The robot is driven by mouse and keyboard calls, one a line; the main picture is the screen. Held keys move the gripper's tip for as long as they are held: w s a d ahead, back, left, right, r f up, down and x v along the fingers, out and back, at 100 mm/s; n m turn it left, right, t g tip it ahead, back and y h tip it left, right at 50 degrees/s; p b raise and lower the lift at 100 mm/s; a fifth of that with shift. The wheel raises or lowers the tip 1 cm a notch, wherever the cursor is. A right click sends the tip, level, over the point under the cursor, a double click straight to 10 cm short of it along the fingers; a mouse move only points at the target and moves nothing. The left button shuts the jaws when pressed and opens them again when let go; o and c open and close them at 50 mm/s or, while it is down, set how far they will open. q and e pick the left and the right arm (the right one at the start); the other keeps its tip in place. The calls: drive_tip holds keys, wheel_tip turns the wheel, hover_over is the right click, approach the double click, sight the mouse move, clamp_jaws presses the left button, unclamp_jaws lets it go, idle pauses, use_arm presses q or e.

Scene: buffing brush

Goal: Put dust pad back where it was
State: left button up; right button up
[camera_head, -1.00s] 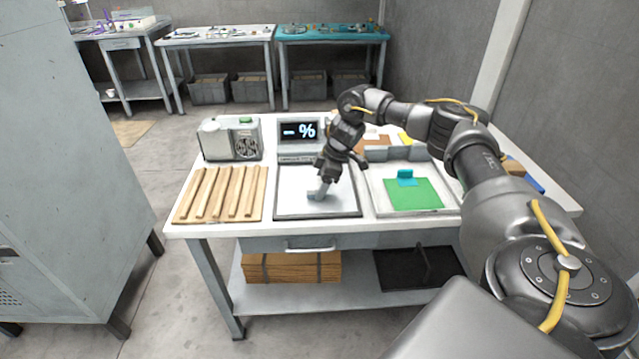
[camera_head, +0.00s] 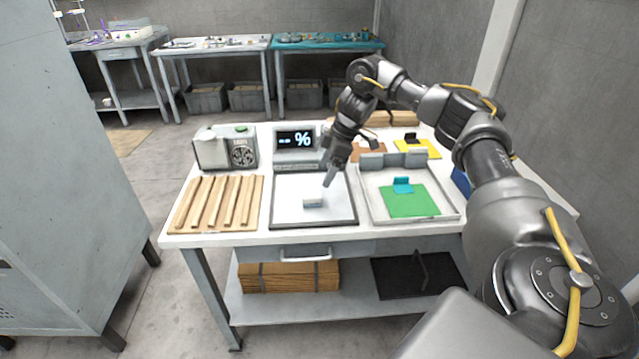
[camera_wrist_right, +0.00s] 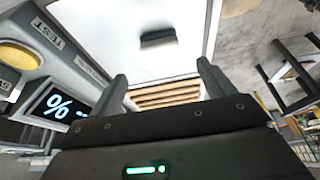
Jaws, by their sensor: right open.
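A small pale block (camera_head: 313,203), perhaps the dust pad, lies on the white plate (camera_head: 290,187) in front of the display. In the right wrist view it is a grey block (camera_wrist_right: 158,38) on the white surface, apart from the fingers. My right gripper (camera_head: 328,183) is above and a little to the right of the block. In the right wrist view its fingers (camera_wrist_right: 162,85) stand apart with nothing between them. My left gripper is not in view.
A tray (camera_head: 372,209) to the right holds a green pad (camera_head: 410,203) with a teal block (camera_head: 402,185). A yellow sheet with a black block (camera_head: 411,138) lies behind. Wooden strips (camera_head: 216,203) lie left. The "%" display unit (camera_head: 296,142) stands behind the plate.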

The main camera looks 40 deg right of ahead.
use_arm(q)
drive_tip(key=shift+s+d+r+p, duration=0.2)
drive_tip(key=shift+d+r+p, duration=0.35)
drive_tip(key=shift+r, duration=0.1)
use_arm(e)
drive_tip(key=shift+v, duration=1.95)
